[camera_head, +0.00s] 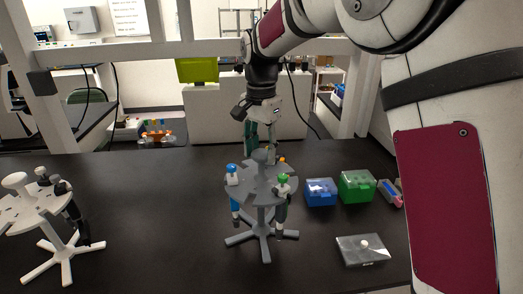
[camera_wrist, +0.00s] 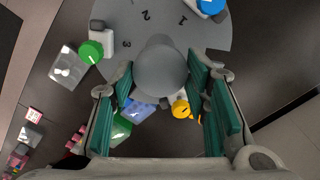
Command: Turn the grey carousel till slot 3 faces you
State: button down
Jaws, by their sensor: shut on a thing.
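The grey carousel (camera_head: 262,192) stands on a star-shaped foot on the black bench. It carries a blue-topped pipette (camera_head: 232,177) at left, a green-topped pipette (camera_head: 282,184) at front right and a yellow-topped one (camera_wrist: 180,108) at the back. In the wrist view its disc (camera_wrist: 165,28) shows the numerals 1, 2 and 3. The 3 is beside the green-topped pipette; the 2 lies between the blue and green ones, on the side towards the head camera. My gripper (camera_wrist: 162,82), with green finger pads, is shut on the round grey central knob (camera_wrist: 160,68).
A white carousel (camera_head: 30,205) with dark pipettes stands at left. A blue box (camera_head: 320,192), a green box (camera_head: 357,187) and a clear-lidded box (camera_head: 362,250) lie at right. Bare bench lies between the two carousels.

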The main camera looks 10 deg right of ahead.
jog(key=shift+m+p, duration=0.5)
jog(key=shift+m, duration=1.5)
jog(key=shift+m+p, duration=0.3)
jog(key=shift+m, duration=1.3)
jog(key=c, duration=0.9)
grip_release()
notch_tip(320, 180, up, 12)
jog(key=shift+r, duration=0.1)
